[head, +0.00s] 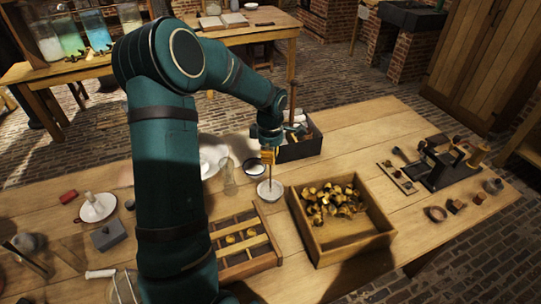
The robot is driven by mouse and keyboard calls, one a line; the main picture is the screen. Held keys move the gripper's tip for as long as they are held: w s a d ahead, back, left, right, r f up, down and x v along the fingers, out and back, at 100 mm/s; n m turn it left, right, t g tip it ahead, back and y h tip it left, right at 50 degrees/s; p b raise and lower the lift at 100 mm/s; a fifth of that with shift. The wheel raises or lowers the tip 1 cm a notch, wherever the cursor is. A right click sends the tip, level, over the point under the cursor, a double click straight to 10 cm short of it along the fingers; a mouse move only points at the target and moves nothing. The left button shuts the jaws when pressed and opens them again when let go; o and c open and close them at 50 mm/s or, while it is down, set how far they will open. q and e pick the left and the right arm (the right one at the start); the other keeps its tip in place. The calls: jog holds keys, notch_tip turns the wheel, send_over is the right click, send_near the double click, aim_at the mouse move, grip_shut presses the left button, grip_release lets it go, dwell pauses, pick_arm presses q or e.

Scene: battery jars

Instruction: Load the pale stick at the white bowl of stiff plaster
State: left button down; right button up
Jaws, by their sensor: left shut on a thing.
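A small white bowl (270,193) stands on the wooden table, left of the crate of brassy pieces. My left gripper (268,156) is above it, pointing down and shut on a thin pale stick (270,173). The stick hangs about upright, and its lower end is at the bowl's opening. I cannot tell whether the tip touches the plaster, which is too small to make out. The stick's upper part is hidden by the gripper. My right gripper is not in view.
A dark-rimmed white bowl (253,174) and a clear glass (228,183) stand close on the left. A dark box (300,150) is behind. A wooden crate (345,247) and a slotted tray (252,268) flank the front.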

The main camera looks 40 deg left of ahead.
pick_arm(q)
jog(key=shift+r+p, duration=2.1)
jog(key=shift+r, duration=1.4)
